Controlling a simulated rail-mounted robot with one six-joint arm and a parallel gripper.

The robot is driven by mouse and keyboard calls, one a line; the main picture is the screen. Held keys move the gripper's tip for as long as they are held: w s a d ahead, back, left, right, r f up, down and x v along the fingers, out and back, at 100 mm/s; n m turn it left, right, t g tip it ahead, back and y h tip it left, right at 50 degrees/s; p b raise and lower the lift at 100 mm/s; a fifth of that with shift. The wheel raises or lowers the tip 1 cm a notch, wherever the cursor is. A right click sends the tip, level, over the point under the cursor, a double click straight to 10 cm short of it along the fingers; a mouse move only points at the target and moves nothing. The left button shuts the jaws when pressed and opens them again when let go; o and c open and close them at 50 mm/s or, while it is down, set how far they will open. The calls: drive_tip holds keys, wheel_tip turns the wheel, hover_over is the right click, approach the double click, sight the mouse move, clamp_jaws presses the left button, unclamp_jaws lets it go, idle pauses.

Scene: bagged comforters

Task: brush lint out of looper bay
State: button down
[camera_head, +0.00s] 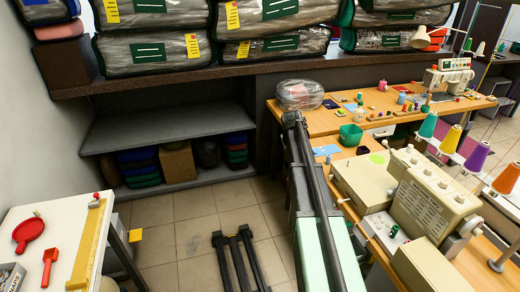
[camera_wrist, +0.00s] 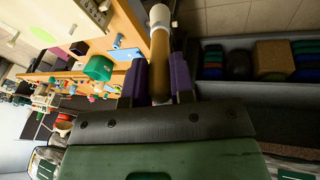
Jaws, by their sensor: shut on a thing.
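In the wrist view my gripper (camera_wrist: 158,80) is shut, its two purple fingers on either side of a tan, handle-like tool (camera_wrist: 160,62) with a white end (camera_wrist: 159,15). I cannot make out bristles on it. In the head view a cream sewing machine (camera_head: 432,205), likely the looper machine, stands on the wooden table at right. A grey fuzzy patch, possibly lint (camera_head: 452,245), shows at its front. The inside of the looper bay cannot be made out. My gripper's fingers cannot be picked out in the head view.
Thread cones (camera_head: 476,155) stand close behind the machine. A green bin (camera_head: 351,135) and small items crowd the wooden table (camera_head: 322,122). Bagged comforters (camera_head: 150,50) fill the back shelf. Tiled floor (camera_head: 195,235) lies partly clear.

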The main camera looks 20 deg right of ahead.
drive_tip(key=s+d+m+g+b, duration=0.1)
drive_tip(key=s+d+m, duration=0.1)
drive_tip(key=s+d, duration=0.4)
drive_tip(key=s+d+f+m+g+h+b, duration=0.1)
drive_tip(key=s+d, duration=0.5)
drive_tip(key=s, duration=0.7)
drive_tip(key=s+d+f+m+h+b, duration=0.1)
drive_tip(key=s+d+m, duration=0.3)
drive_tip(key=s, duration=0.5)
drive_tip(key=shift+s+d+f+g, duration=0.15)
drive_tip(key=shift+s+d+g, duration=0.2)
drive_tip(key=shift+d, duration=0.75)
wheel_tip(320, 180, down, 8)
drive_tip(key=d+b, duration=0.1)
drive_tip(key=b, duration=0.7)
drive_tip(key=shift+a, duration=3.45)
wheel_tip(320, 180, up, 7)
drive_tip(key=w+p, duration=0.1)
drive_tip(key=p, duration=0.6)
drive_tip(key=shift+a, duration=0.35)
